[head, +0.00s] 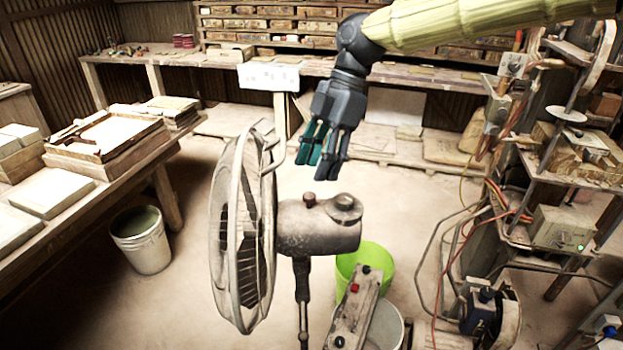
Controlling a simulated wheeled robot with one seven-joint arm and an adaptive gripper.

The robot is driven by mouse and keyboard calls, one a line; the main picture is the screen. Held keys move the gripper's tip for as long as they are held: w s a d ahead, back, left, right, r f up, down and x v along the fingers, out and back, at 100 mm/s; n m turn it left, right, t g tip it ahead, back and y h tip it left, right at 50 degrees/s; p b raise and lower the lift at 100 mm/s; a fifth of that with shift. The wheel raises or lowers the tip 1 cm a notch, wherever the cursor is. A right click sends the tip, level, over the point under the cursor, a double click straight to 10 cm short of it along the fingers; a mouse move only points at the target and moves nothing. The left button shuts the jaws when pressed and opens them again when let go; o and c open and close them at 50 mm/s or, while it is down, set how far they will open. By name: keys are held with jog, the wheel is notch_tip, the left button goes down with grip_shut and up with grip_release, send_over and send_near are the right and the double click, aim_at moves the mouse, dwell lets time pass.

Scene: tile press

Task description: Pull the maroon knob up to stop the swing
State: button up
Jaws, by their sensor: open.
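A dusty pedestal fan stands in the middle of the head view, its round cage (243,230) facing left. Its grey motor housing (318,232) sits behind the cage. On top of the housing is a small dark reddish-brown knob (309,199), which looks like the maroon knob. A wider grey cap (345,203) with a brown top is to its right. My gripper (320,160) points down above the housing, its fingers open and empty. The fingertips appear above the knob with a visible gap; the exact depth is unclear.
A control box (353,310) with a red button stands in front of a green bucket (375,262). A workbench with trays (105,150) is at left, with a white bucket (140,240) beside it. Machinery with hoses (550,225) is at right. Floor behind the fan is partly clear.

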jog(key=v, duration=0.6)
jog(key=shift+r, duration=0.15)
